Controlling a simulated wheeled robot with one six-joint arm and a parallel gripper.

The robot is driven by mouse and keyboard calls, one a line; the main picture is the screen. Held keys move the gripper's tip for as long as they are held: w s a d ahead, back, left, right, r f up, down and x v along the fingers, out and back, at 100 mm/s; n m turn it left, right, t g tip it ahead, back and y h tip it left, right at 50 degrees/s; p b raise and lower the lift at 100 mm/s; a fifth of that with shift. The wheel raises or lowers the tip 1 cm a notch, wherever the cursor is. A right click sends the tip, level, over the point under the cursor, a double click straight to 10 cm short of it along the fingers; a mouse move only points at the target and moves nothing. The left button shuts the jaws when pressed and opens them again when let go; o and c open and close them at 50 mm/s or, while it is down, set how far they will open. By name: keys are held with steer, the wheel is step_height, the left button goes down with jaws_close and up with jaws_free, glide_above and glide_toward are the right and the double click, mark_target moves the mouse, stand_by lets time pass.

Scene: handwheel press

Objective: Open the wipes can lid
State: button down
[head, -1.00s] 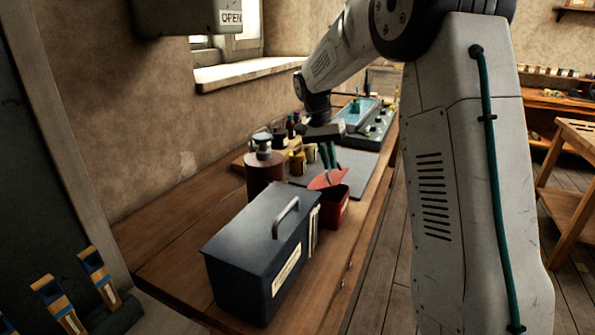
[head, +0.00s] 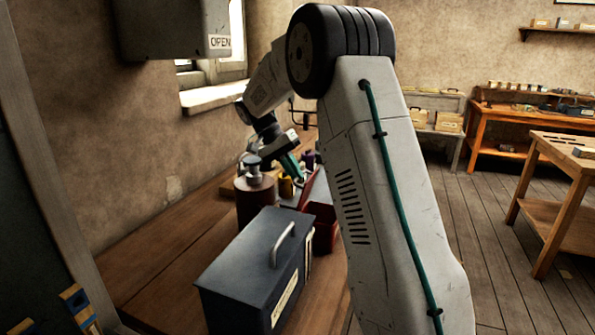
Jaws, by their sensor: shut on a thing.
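The wipes can is a red, open-topped box (head: 325,229) on the wooden bench, just behind the dark toolbox. My gripper (head: 299,180), with teal fingers, is tilted and reaches down to the lid's upper left edge. It appears shut on the lid, though the exact contact is small and partly hidden.
A dark toolbox (head: 258,268) with a handle stands in front of the can. A brown pot with a metal top (head: 256,205) is close at the left. Small yellow and purple bottles stand behind. The bench's front left (head: 165,270) is clear.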

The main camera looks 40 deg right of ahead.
steer(key=shift+a+f, duration=0.15)
steer(key=shift+f, duration=0.25)
steer(key=c, duration=1.5)
jaws_free()
steer(key=shift+w, duration=0.15)
steer(key=v, duration=0.8)
